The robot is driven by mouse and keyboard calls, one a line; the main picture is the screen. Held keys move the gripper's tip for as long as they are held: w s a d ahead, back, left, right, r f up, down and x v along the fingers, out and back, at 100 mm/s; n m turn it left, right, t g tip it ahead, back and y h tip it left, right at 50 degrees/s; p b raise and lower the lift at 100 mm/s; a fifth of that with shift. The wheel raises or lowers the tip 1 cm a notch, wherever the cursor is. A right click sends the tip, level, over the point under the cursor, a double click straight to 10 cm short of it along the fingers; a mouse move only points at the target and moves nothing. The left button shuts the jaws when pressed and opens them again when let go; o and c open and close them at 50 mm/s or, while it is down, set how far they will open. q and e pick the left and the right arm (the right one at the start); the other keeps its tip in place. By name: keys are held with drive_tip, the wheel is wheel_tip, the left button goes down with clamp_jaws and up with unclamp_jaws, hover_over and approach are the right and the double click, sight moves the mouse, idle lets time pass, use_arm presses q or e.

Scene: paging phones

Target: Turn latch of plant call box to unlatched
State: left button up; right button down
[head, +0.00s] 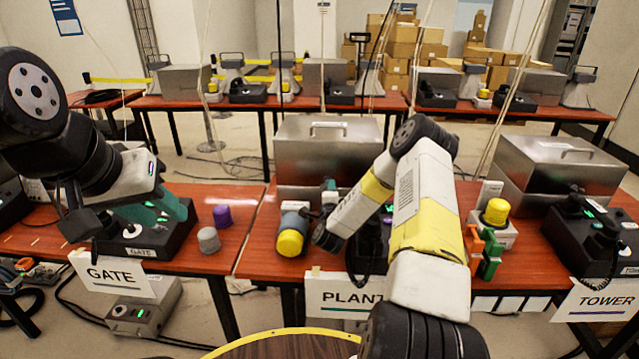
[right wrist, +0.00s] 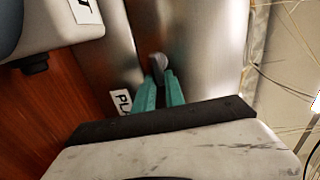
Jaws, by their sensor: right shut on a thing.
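The plant call box (head: 310,150) is a steel box with a top handle, standing behind the PLANT sign (head: 338,298), its lid down. Its latch (right wrist: 157,62) is a small grey knob on the steel face in the right wrist view. My right gripper (right wrist: 160,80) is shut on the latch, one teal finger on each side. In the head view my right gripper (head: 329,188) is at the box's lower front, partly hidden by my arm. I cannot tell the latch's turn angle. My left gripper (head: 160,208) hangs over the GATE phone (head: 150,240); its finger gap is unclear.
A yellow-capped cylinder (head: 291,241) lies left of my right arm. A grey knob (head: 208,240) and a purple one (head: 222,215) stand on the left table. A yellow button box (head: 494,218) and the TOWER steel box (head: 560,170) are to the right.

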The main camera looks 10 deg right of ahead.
drive_tip(key=shift+f+m, duration=0.15)
drive_tip(key=shift+m, duration=0.25)
drive_tip(key=c, duration=1.4)
unclamp_jaws()
drive_tip(key=v, duration=0.7)
drive_tip(key=shift+s, duration=0.4)
drive_tip(key=shift+a, duration=0.1)
